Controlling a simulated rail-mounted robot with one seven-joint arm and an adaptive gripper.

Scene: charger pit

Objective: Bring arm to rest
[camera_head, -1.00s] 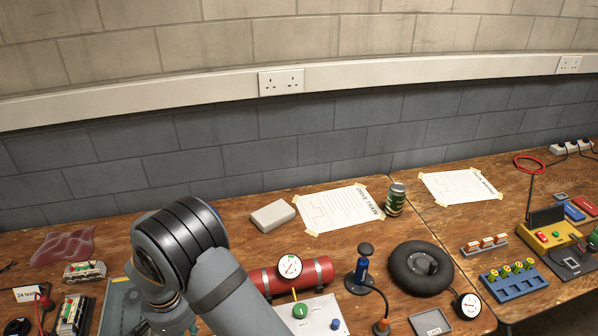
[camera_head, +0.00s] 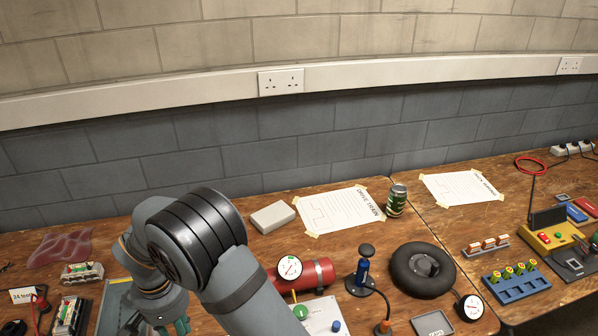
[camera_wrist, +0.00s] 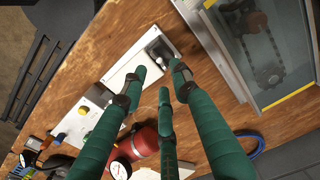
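My arm reaches over the left bench in the head view, and my gripper (camera_head: 172,322) hangs below it, partly cut off by the bottom edge. In the wrist view my gripper (camera_wrist: 161,76) shows three green fingers with their tips apart and nothing between them. The fingers are above the brown wooden bench (camera_wrist: 195,62). A white panel (camera_wrist: 128,65) with a knob lies beneath the left finger. A red cylinder (camera_wrist: 142,140) is partly hidden behind the fingers; it also shows in the head view (camera_head: 320,273).
A grey case with a clear window (camera_wrist: 262,55) is right of the fingers. A blue cable (camera_wrist: 252,142) lies below it. In the head view, a blue hand pump (camera_head: 362,272), black tyre (camera_head: 405,280), green can (camera_head: 396,200) and grey box (camera_head: 273,217) stand on the bench.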

